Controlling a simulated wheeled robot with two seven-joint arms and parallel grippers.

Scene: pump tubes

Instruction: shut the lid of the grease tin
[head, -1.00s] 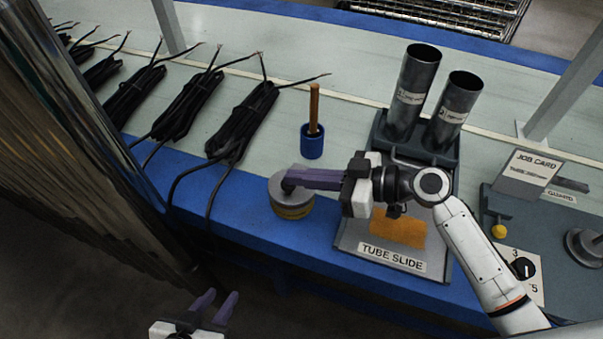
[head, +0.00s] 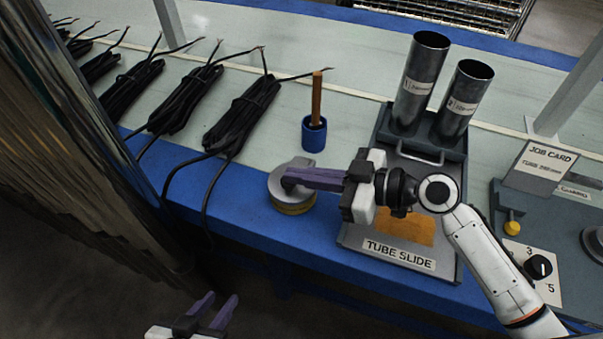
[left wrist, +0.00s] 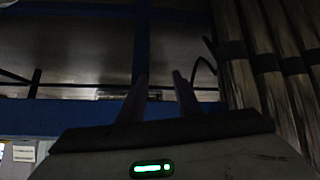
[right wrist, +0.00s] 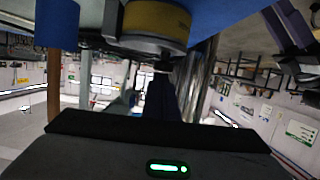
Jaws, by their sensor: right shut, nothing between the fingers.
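The grease tin (head: 293,208) is a low round tin with a yellow band, near the front edge of the bench. Its grey lid (head: 301,168) lies over the top and looks about flat; I cannot tell whether it is fully seated. My right gripper (head: 287,183) is shut and empty, its fingertips at the left part of the lid, seemingly touching it. In the right wrist view the tin (right wrist: 157,20) appears upside down, close to the fingers (right wrist: 160,90). My left gripper (head: 213,313) is open and empty, in front of and below the bench edge; its fingers also show in the left wrist view (left wrist: 160,98).
A blue cup (head: 313,135) with a wooden-handled tool stands behind the tin. Black cable bundles (head: 240,115) lie to the left. The tube slide (head: 400,255) with two metal tubes (head: 421,80) is to the right, partly under my right arm.

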